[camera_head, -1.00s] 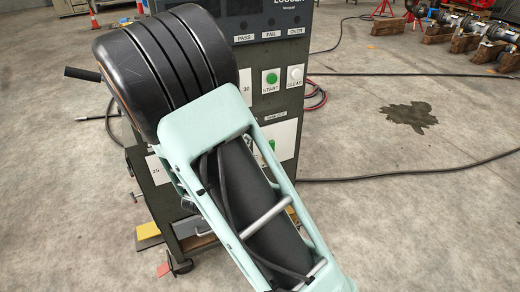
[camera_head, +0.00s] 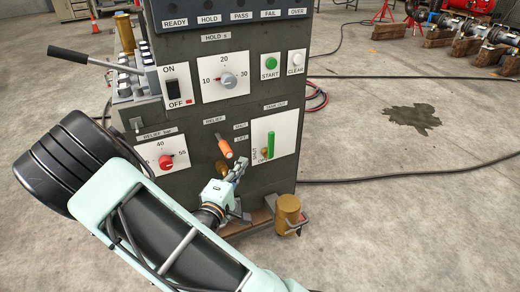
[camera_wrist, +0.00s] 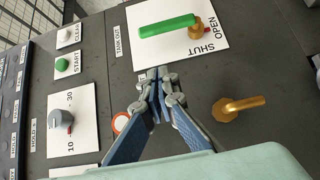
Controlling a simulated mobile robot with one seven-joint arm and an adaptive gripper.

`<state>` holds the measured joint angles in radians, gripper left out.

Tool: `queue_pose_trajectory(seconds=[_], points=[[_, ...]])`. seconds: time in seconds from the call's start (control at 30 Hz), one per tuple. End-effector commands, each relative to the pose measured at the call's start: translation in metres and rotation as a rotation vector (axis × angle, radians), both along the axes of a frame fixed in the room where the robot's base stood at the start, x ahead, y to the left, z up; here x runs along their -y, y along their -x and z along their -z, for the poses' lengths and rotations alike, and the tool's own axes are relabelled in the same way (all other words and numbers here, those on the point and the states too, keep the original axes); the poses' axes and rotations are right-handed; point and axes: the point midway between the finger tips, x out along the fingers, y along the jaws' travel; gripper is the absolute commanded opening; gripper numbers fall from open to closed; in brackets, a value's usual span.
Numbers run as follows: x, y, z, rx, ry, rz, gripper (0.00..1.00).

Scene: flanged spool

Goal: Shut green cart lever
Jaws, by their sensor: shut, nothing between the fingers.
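The green lever (camera_head: 271,145) is on a white TANK OUT plate (camera_head: 288,133) low on the dark cart's front. It stands upright above its brass pivot. In the wrist view the green lever (camera_wrist: 167,26) points left from the pivot (camera_wrist: 199,28), with SHUT and OPEN printed beside it. My gripper (camera_head: 242,165) is left of and a little below the lever in the head view. Its closed fingertips (camera_wrist: 154,76) show below the plate in the wrist view, apart from the lever and empty.
An orange-handled lever (camera_head: 225,147) is just left of my gripper. A brass hooked fitting (camera_wrist: 238,108) is right of the fingers in the wrist view. A brass cylinder (camera_head: 288,214) stands low at the cart's right corner. The floor to the right is mostly clear.

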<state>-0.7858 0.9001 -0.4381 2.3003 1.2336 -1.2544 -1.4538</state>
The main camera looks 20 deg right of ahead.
Motion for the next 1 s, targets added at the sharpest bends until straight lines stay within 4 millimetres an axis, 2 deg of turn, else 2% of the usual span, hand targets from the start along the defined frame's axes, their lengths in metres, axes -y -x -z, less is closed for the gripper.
queue_pose_trajectory(seconds=[0.37,0.6,0.77,1.0], points=[[0.056,-0.058,0.002,0.003,-0.002,0.003,0.0],[0.088,-0.06,0.001,0.001,-0.002,0.002,0.0],[0.095,-0.06,0.0,0.001,-0.002,0.0,0.0],[0.095,-0.06,0.0,0.001,-0.002,0.0,0.0]])
